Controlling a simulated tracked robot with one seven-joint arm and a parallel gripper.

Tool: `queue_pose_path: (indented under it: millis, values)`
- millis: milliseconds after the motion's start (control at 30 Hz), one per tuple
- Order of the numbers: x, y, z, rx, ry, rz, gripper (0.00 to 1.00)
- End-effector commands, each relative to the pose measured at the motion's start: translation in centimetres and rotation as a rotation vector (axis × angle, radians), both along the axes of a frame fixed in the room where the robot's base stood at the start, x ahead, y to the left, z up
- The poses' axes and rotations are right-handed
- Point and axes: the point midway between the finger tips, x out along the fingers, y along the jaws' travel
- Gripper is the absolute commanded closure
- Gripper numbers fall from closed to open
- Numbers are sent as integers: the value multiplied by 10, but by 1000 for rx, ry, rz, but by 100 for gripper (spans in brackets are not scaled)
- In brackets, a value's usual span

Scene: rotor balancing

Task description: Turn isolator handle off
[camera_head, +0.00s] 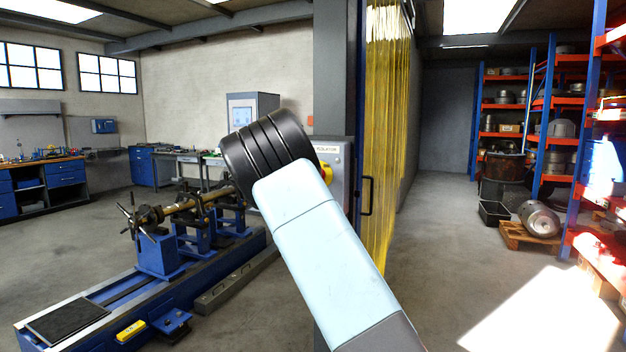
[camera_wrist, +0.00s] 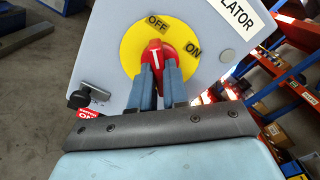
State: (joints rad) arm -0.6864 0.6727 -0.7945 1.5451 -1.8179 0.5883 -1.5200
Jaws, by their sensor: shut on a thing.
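The red isolator handle (camera_wrist: 155,57) sits on a round yellow plate (camera_wrist: 131,52) in the wrist view. It has a white mark, and its upper end lies nearer the OFF label (camera_wrist: 157,22) than the ON label (camera_wrist: 193,48). My gripper (camera_wrist: 156,78) is shut on the handle, with one finger on each side. The handle's lower part is hidden by the fingers. In the head view, the grey isolator box (camera_head: 345,165) is on a dark column, with a bit of the yellow plate (camera_head: 327,172) showing. My arm hides the handle and gripper there.
A black latch-like piece (camera_wrist: 79,99) with a red tag (camera_wrist: 88,113) is at the box's lower left corner. A yellow strip curtain (camera_head: 385,130) hangs right of the column. A blue balancing machine (camera_head: 165,262) with a rotor shaft stands left. Open floor lies right.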

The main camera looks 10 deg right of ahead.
Motion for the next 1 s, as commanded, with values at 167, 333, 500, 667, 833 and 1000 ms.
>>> queue_pose_path:
  millis: [167,333,500,667,833,1000]
  values:
    - [1,6,1,-3,1,11,100]
    - [1,7,0,-3,1,11,100]
    - [1,5,0,-2,1,8,70]
    - [1,3,0,-1,2,5,60]
    - [0,2,0,-1,2,4,60]
    - [-7,8,-1,-1,2,4,60]
